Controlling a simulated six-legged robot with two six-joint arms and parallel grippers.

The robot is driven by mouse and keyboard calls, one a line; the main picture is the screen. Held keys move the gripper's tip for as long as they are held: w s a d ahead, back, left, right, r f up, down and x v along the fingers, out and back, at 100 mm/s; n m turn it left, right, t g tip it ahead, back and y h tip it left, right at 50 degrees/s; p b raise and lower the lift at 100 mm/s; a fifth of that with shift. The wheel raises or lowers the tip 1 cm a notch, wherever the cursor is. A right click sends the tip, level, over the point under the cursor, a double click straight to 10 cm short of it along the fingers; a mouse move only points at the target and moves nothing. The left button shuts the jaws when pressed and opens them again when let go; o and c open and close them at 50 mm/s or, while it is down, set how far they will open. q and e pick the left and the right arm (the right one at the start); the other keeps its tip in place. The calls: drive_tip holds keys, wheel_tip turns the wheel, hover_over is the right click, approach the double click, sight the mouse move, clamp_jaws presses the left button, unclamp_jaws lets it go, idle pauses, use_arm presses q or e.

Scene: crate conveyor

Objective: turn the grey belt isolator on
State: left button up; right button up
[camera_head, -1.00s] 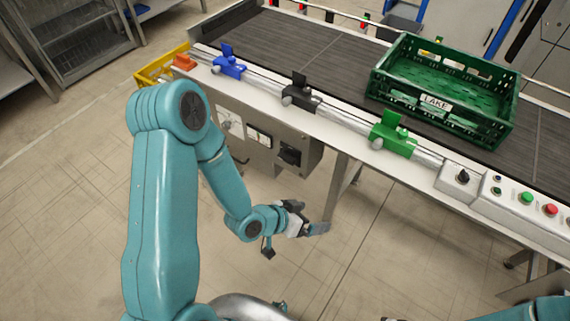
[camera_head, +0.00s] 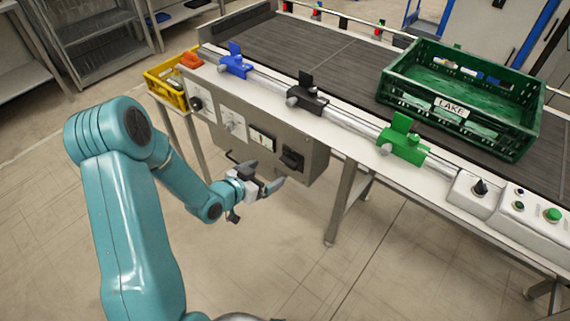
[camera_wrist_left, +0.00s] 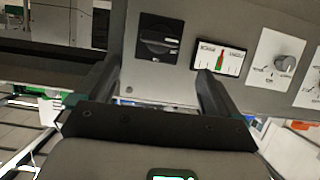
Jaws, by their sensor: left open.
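The belt isolator appears to be the dark rotary switch (camera_head: 292,160) at the right end of the grey control box under the conveyor's edge. In the left wrist view the switch (camera_wrist_left: 159,38) sits ahead of the fingers; its handle lies roughly across the picture, and I cannot read its marked position. My left gripper (camera_head: 266,174) is open and empty, just in front of and below the switch in the head view. Its two fingers (camera_wrist_left: 158,72) show apart in the left wrist view, with no contact visible. My right gripper is out of view.
The grey box also carries a gauge (camera_head: 262,140), a white dial plate (camera_head: 232,121) and a knob (camera_head: 197,103). A bar handle sticks out below. Blue (camera_head: 234,66), black (camera_head: 308,98) and green (camera_head: 404,145) clamps line the rail. A green crate (camera_head: 395,92) stands on the belt.

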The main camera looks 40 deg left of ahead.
sight(287, 163)
use_arm(q)
drive_tip(key=x, duration=0.9)
drive_tip(key=shift+w+d+f, duration=0.1)
drive_tip(key=shift+w, duration=0.25)
